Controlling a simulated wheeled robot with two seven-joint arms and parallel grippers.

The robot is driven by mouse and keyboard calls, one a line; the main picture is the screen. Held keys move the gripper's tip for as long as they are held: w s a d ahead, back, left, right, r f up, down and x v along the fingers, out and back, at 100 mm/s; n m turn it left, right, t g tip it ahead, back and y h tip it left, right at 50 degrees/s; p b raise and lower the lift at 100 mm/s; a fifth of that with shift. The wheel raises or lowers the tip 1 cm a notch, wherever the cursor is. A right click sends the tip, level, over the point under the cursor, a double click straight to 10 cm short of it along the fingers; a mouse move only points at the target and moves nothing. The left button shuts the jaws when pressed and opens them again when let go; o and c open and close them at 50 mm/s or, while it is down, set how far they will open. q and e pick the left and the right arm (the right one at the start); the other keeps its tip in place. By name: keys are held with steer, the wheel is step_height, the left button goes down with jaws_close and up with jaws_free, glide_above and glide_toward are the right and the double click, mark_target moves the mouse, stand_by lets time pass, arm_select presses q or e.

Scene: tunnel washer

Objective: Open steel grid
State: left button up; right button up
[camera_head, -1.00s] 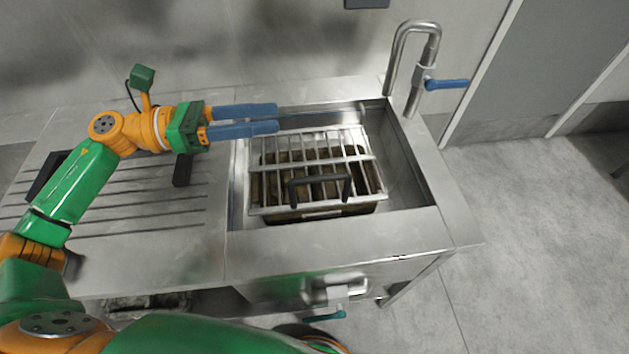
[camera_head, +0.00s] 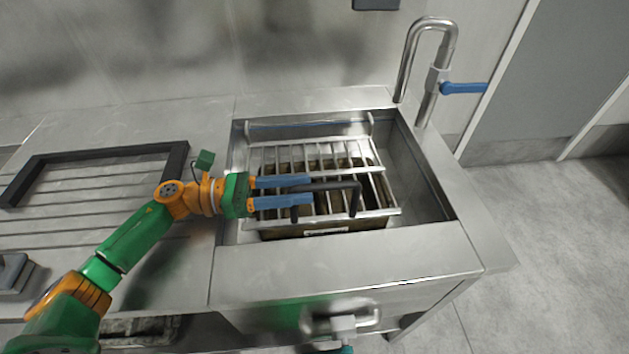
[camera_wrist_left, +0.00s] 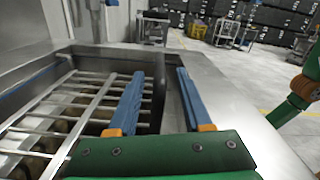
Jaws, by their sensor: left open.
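The steel grid (camera_head: 380,188) lies flat, closed, over a brown-sided basket (camera_head: 340,228) in the sink basin. It has a black bar handle (camera_head: 355,201) near its front. In the head view my left gripper (camera_head: 312,189) reaches in from the left, open, with its blue fingers on either side of the handle's left part; I cannot tell whether they touch it.
The steel sink rim (camera_head: 340,262) surrounds the basin. A tall faucet (camera_head: 408,60) with a blue lever (camera_head: 463,88) stands at the back right. A black frame (camera_head: 105,152) lies on the ribbed drainboard (camera_head: 95,222) at left. The basin's right side is free.

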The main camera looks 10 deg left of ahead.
arm_select(q)
steer(key=shift+p+x, duration=0.3)
steer(key=shift+x, duration=1.5)
jaws_close()
